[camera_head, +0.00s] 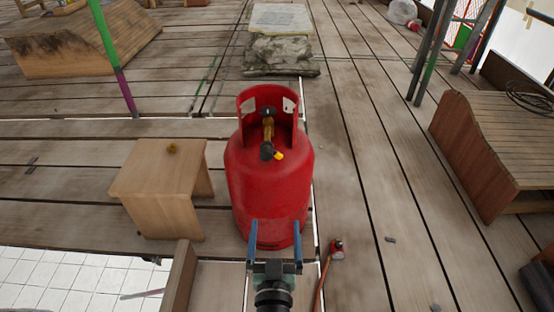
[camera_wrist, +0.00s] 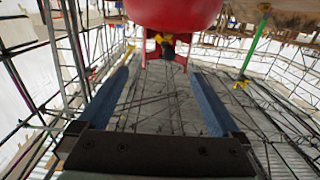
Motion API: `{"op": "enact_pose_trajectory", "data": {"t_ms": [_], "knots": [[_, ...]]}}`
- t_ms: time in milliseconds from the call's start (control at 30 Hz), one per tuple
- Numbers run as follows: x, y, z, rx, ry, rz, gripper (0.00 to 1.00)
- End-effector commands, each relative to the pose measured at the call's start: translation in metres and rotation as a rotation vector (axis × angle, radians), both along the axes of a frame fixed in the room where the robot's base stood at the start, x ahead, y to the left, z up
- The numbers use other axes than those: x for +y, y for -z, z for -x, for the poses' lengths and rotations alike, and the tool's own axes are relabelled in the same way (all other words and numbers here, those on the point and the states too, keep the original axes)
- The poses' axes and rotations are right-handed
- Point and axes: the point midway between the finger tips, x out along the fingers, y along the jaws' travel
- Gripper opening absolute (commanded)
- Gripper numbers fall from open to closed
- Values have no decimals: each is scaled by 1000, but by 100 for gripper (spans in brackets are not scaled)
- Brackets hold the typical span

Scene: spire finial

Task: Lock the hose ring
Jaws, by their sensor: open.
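A red gas cylinder (camera_head: 270,185) stands upright on the plank deck, with a collar around its top. Inside the collar is a brass valve (camera_head: 267,128) with a dark fitting and a yellow knob (camera_head: 278,155). I cannot make out a separate hose ring. An orange hose (camera_head: 322,285) ends in a small red fitting (camera_head: 336,247) on the deck, right of the cylinder. My gripper (camera_head: 275,222) is open and empty, its blue fingers apart in front of the cylinder's lower body. In the wrist view, my gripper (camera_wrist: 158,73) has a red rounded body (camera_wrist: 172,14) beyond its fingertips.
A wooden stool (camera_head: 160,180) stands close left of the cylinder. A stone block (camera_head: 280,48) lies behind it. A slatted wooden bench (camera_head: 495,145) is at the right. Planks between cylinder and bench are mostly clear. White tiles show beyond the deck edge at lower left.

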Motion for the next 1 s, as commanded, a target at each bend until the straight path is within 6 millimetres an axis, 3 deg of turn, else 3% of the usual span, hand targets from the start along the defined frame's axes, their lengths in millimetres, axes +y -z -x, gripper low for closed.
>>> {"op": "enact_pose_trajectory", "data": {"t_ms": [633, 767, 1000], "knots": [[0, 0, 4, 2, 0, 0, 100], [0, -2, 19, 5, 0, 0, 100], [0, -2, 63, 5, 0, 2, 100]]}}
